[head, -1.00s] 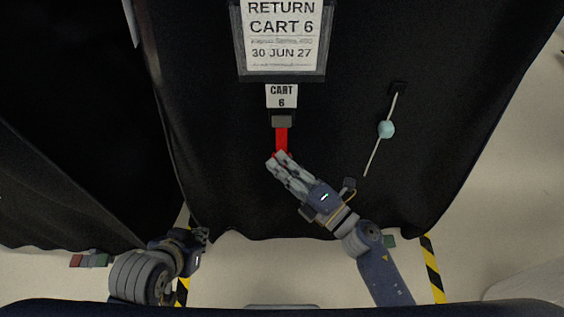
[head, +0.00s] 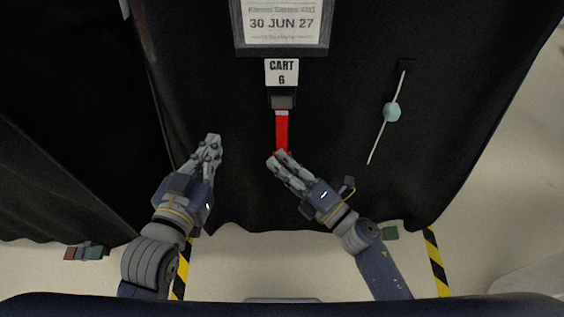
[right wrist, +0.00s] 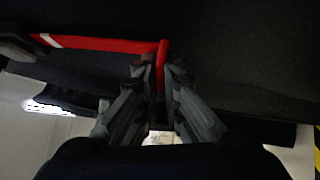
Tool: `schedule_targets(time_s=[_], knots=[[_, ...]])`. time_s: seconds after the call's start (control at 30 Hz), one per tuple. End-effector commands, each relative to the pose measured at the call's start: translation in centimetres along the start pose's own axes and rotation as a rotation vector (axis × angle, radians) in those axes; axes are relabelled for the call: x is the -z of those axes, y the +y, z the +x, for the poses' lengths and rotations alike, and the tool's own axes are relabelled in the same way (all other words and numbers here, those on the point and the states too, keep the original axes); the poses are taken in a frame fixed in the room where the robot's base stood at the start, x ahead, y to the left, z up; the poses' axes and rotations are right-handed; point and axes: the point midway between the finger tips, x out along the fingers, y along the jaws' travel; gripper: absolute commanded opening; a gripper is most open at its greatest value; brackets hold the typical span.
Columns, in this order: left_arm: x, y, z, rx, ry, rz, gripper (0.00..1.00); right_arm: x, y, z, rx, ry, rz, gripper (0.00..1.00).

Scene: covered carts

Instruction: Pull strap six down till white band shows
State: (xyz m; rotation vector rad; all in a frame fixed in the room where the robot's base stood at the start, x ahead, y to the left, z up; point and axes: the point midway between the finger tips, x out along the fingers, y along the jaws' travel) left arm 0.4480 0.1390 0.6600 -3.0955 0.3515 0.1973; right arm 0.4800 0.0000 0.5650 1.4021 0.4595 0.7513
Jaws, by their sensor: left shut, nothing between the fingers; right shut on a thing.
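The red strap (head: 282,132) hangs from a dark buckle (head: 283,101) below the white "CART 6" tag (head: 282,72) on the black cover. My right gripper (head: 277,157) is shut on the strap's lower end. In the right wrist view, the end of the strap (right wrist: 110,45) is between the fingers (right wrist: 160,68). There, a white band (right wrist: 47,40) shows across the strap close to the buckle (right wrist: 14,44).
A framed "30 JUN 27" sign (head: 282,24) hangs above the tag. A pale rod with a teal bead (head: 392,112) hangs to the right. Another black-covered cart (head: 60,190) stands left. Yellow-black floor tape (head: 436,262) lies near the cover's lower right edge.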

Motion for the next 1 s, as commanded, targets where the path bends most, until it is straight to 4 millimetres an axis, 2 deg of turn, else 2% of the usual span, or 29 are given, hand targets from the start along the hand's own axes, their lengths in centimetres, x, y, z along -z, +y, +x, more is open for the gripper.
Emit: schedule_targets(time_s=[0.03, 0.27, 0.3, 0.37, 0.77, 0.87, 1.0], knots=[[0.0, 0.0, 0.0, 0.0, 0.003, 0.0, 0.0, 0.2, -0.7, -0.3, 0.013, 0.001, 0.001, 0.0], [0.0, 0.0, 0.0, 0.0, 0.002, 0.0, 0.0, 0.2, -0.7, -0.3, 0.014, 0.001, 0.001, 0.0], [0.0, 0.0, 0.0, 0.0, 0.001, 0.0, 0.0, 0.2, -0.7, -0.3, 0.014, 0.001, 0.001, 0.13], [0.0, 0.0, 0.0, 0.0, 0.001, 0.0, 0.0, 0.2, -0.7, -0.3, 0.014, 0.002, 0.001, 0.27], [0.0, 0.0, 0.0, 0.0, 0.0, 0.0, 0.0, 0.1, -0.3, -0.7, 0.007, 0.0, 0.001, 0.27], [0.0, 0.0, 0.0, 0.0, 0.0, 0.0, 0.0, 0.1, -0.4, -1.9, 0.009, 0.0, 0.001, 0.27], [0.0, 0.0, 0.0, 0.0, 0.0, 0.0, 0.0, 0.1, -0.4, -4.8, 0.011, 0.0, 0.002, 0.27]])
